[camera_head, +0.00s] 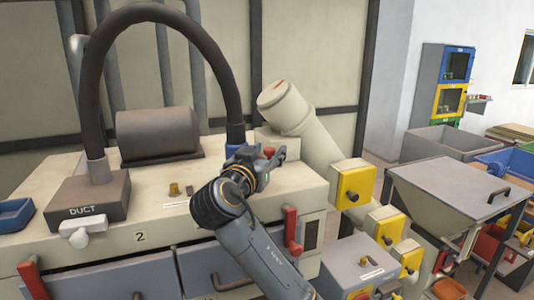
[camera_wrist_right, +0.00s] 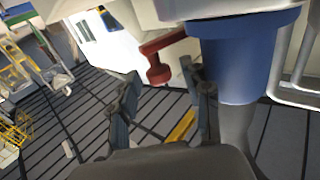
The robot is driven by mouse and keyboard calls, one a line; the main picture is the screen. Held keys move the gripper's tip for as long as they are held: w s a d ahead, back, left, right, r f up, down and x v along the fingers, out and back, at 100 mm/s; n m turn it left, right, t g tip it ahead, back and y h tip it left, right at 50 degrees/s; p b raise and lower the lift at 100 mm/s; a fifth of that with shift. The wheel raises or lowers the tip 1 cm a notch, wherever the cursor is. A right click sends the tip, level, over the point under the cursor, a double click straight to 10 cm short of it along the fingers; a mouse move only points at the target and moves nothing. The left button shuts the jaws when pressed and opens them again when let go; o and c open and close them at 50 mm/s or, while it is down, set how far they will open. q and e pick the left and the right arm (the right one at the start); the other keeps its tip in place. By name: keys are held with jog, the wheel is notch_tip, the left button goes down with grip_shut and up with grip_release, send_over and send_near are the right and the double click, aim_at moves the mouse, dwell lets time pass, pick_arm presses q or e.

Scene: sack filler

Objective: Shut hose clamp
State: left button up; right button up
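A dark hose (camera_head: 150,12) arches from a box marked DUCT (camera_head: 88,203) to a blue collar (camera_head: 235,134) on top of the cream machine. In the right wrist view the blue collar (camera_wrist_right: 240,60) stands upright at the right, and a red lever (camera_wrist_right: 158,62) with a knob end sticks out to its left. This lever seems to be the clamp handle; its red end (camera_head: 268,152) shows at my right gripper in the head view. My right gripper (camera_wrist_right: 163,95) is open, its fingers apart below the lever, holding nothing visible. My left gripper is out of view.
A cream slanted cylinder (camera_head: 287,110) stands close behind my right gripper. Red handles (camera_head: 291,228) are on the machine front, and yellow boxes (camera_head: 354,186) stand to the right. A grey hopper (camera_head: 450,185) is further right. A small brass knob (camera_head: 174,189) rises from the machine top.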

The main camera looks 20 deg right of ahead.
jog(key=v, duration=1.2)
jog(key=shift+c, duration=0.4)
